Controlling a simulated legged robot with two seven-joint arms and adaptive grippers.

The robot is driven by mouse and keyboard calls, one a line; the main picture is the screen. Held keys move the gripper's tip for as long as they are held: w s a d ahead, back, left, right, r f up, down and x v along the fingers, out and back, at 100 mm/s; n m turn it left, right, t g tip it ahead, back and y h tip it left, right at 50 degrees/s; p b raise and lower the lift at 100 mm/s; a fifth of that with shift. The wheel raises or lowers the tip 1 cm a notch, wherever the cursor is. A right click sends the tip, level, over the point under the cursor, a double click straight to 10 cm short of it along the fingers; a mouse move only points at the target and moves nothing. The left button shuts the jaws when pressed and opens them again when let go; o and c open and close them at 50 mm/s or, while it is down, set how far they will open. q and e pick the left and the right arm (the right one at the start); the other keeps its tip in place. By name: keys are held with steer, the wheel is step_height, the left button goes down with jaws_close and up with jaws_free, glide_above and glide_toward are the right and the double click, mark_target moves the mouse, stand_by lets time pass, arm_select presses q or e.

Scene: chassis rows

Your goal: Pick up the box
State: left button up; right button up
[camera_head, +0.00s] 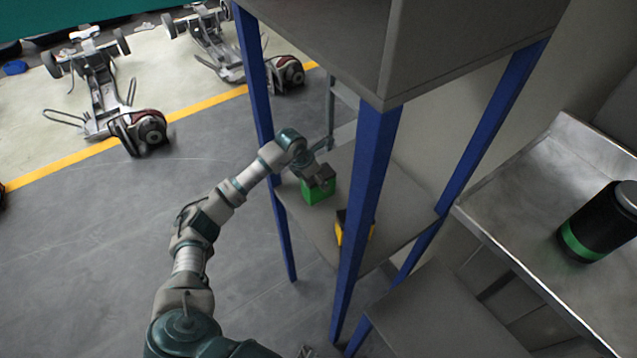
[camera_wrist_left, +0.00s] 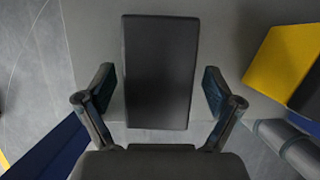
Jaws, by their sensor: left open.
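A green box (camera_head: 318,194) stands on the grey middle shelf (camera_head: 400,205) of a blue-posted rack in the head view. A dark box top (camera_wrist_left: 160,60), which appears to be this box's, fills the middle of the left wrist view. My left gripper (camera_head: 318,177) is at the top of the green box. In the wrist view its two fingers (camera_wrist_left: 158,92) are open, one on each side of the dark top, with visible gaps. A yellow box (camera_head: 353,230) with a dark top stands on the same shelf, partly hidden by a blue post; its yellow side also shows in the wrist view (camera_wrist_left: 284,60).
Blue posts (camera_head: 366,190) stand close to my left arm and the boxes. An upper grey shelf (camera_head: 440,45) overhangs them. A metal table (camera_head: 530,200) at right holds a black and green cylinder (camera_head: 590,225). Vehicle chassis (camera_head: 97,85) stand on the floor at upper left.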

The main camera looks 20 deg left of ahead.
arm_select(q)
steer(key=x, duration=0.3)
steer(key=shift+w+a+f+p, duration=0.2)
steer(key=shift+f+p, duration=0.05)
steer(key=shift+p, duration=0.1)
steer(key=shift+d, duration=0.2)
steer(key=shift+c, duration=0.2)
arm_select(e)
steer(key=shift+s+r, duration=0.25)
steer(key=shift+s, duration=0.35)
steer(key=shift+s+r, duration=0.25)
steer(key=shift+s, duration=0.3)
arm_select(q)
steer(key=shift+s, duration=0.1)
steer(key=c, duration=1.2)
steer(key=shift+f, duration=0.15)
steer(key=shift+c, duration=0.8)
arm_select(e)
steer(key=shift+w, duration=0.25)
